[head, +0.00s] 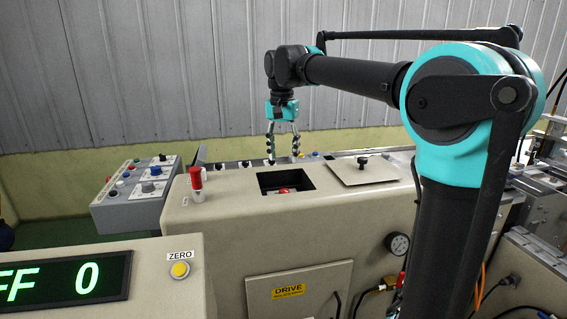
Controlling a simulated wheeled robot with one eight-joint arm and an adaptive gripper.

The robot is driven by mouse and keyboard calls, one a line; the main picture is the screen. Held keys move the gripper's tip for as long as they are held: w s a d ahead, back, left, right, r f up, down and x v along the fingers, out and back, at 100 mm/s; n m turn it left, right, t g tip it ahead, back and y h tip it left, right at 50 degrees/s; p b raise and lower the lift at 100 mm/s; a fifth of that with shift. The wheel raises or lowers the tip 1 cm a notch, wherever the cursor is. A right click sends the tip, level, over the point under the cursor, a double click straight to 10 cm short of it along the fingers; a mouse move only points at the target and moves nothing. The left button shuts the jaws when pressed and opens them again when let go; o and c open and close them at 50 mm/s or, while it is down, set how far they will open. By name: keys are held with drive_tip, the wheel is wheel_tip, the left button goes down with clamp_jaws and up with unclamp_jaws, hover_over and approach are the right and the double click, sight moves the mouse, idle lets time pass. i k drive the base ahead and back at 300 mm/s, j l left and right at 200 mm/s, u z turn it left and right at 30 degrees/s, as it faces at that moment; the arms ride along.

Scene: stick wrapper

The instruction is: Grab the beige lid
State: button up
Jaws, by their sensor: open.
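The beige lid (364,170) is a flat plate with a black knob (363,161) on top. It lies on the top of the beige machine (225,199), to the right of a square dark opening (286,181). My gripper (282,158) hangs above and behind the opening, to the left of the lid. It points down with its two fingers apart and nothing between them. The lid is fully in view and apart from the gripper.
A red-handled part (196,181) stands left of the opening, and something red (284,190) shows inside it. A grey control box (140,190) stands at the left. A pressure gauge (397,244) is on the machine's front. My arm reaches across the right side.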

sight(361, 170)
drive_tip(key=k+l, duration=0.2)
drive_tip(key=k, duration=0.3)
drive_tip(key=k+l, duration=0.2)
drive_tip(key=k, duration=0.25)
